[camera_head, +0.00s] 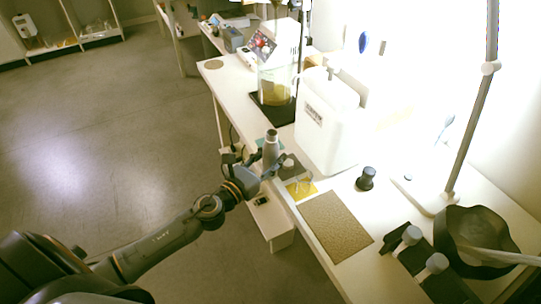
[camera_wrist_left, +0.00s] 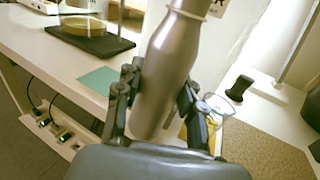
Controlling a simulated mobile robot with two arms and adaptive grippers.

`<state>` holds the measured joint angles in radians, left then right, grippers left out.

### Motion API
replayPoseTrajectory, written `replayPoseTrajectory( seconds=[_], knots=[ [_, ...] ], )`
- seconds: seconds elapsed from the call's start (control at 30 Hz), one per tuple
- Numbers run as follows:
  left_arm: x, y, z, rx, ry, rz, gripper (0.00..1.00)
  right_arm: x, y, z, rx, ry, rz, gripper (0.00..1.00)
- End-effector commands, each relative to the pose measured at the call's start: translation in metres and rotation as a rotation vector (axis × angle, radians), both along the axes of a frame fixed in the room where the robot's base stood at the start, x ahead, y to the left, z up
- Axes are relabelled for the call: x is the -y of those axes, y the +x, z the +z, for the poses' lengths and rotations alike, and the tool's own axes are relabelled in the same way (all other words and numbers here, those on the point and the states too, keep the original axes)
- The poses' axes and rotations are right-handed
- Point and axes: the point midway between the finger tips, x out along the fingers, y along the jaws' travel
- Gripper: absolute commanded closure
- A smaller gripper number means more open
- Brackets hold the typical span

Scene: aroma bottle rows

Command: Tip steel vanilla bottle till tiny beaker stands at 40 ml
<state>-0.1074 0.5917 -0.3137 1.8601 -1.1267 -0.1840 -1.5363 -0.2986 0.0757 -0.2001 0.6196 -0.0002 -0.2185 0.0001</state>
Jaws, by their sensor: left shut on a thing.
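The steel bottle (camera_head: 270,150) stands about upright in my left gripper (camera_head: 263,172), near the table's front edge. In the left wrist view the bottle (camera_wrist_left: 168,75) is between the two dark fingers (camera_wrist_left: 158,108), which are shut on it. Its label cannot be read. The tiny clear beaker (camera_wrist_left: 222,103) is just right of the fingers, partly hidden by one. In the head view the beaker (camera_head: 302,187) shows faintly on a yellow mat (camera_head: 292,196). Its liquid level is too small to read.
A teal mat (camera_wrist_left: 100,80) lies left of the bottle. A white jug (camera_head: 325,125) stands behind. A large beaker of yellowish liquid (camera_head: 275,88) sits on a black plate farther back. A brown mat (camera_head: 335,226), dark stopper (camera_head: 366,180) and lamp pole (camera_head: 472,110) are to the right.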

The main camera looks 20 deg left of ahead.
Motion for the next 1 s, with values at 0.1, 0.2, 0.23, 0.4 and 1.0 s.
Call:
replayPoseTrajectory(
  seconds=[0.1, 0.2, 0.23, 0.4, 1.0],
  knots=[
    [0.000, 0.000, 0.002, 0.001, 0.012, 0.000, 1.00, 0.002, 0.000, 0.003, 0.001, -0.003, 0.001, 0.35],
    [0.000, 0.000, 0.002, 0.001, 0.022, 0.000, 1.00, 0.003, 0.000, 0.004, 0.001, -0.004, 0.002, 0.35],
    [0.000, 0.000, 0.002, 0.001, 0.025, 0.000, 1.00, 0.004, 0.000, 0.005, 0.001, -0.004, 0.002, 0.35],
    [0.001, 0.000, 0.002, 0.000, 0.040, 0.000, 1.00, 0.005, 0.000, 0.007, 0.000, -0.005, 0.002, 0.35],
    [0.001, 0.000, 0.003, -0.002, 0.097, 0.000, 1.00, 0.005, 0.000, 0.016, -0.002, -0.006, 0.001, 0.35]
  ],
)
